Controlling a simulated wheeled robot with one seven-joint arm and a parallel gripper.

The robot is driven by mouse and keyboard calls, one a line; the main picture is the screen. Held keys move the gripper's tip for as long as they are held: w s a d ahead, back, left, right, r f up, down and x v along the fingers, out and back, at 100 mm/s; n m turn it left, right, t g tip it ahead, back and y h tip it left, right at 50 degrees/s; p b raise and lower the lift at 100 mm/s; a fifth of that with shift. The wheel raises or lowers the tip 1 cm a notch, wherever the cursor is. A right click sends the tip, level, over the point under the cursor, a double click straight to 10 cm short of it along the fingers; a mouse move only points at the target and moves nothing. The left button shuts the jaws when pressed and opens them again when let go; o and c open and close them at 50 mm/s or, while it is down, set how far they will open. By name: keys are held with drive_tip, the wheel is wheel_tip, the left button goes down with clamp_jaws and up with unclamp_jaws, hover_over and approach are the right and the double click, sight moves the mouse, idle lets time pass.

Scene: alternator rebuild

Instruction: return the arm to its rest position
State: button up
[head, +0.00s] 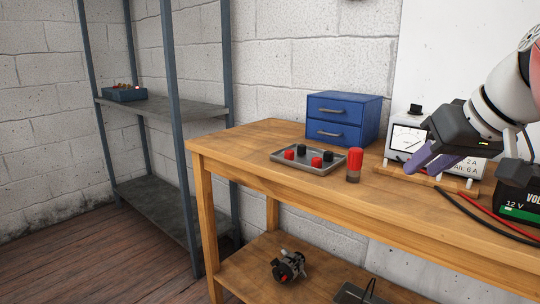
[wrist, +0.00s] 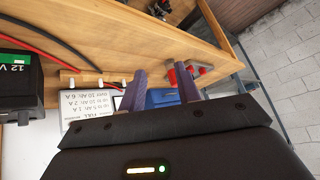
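My gripper (head: 425,163) is at the right of the head view, in front of the meter and above the wooden workbench (head: 460,222). In the wrist view its two purple fingers (wrist: 161,72) stand apart with a gap between them. I see nothing held in the gap; the blue drawer cabinet and something red show beyond it. The white arm link above the gripper is mine and reaches in from the right edge.
A tray (head: 306,168) holds red and black caps; a red-topped bottle (head: 354,165) stands beside it. Behind are a blue drawer cabinet (head: 342,112) and a meter (head: 405,138). A 12 V battery (head: 520,205) with cables is right. An alternator (head: 289,266) lies on the lower shelf.

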drive_tip(key=s+a+f, duration=0.3)
drive_tip(key=s+f, duration=0.1)
drive_tip(key=f, duration=0.5)
drive_tip(key=s+a+f+g+h, duration=0.1)
drive_tip(key=s+a+f, duration=0.2)
drive_tip(key=f, duration=0.6)
drive_tip(key=s+a+f+m+h, duration=0.1)
drive_tip(key=s+a+f, duration=0.2)
drive_tip(key=f, duration=0.6)
drive_tip(key=shift+s+a+g, duration=0.15)
drive_tip(key=shift+s+g, duration=0.15)
drive_tip(key=shift+s, duration=0.65)
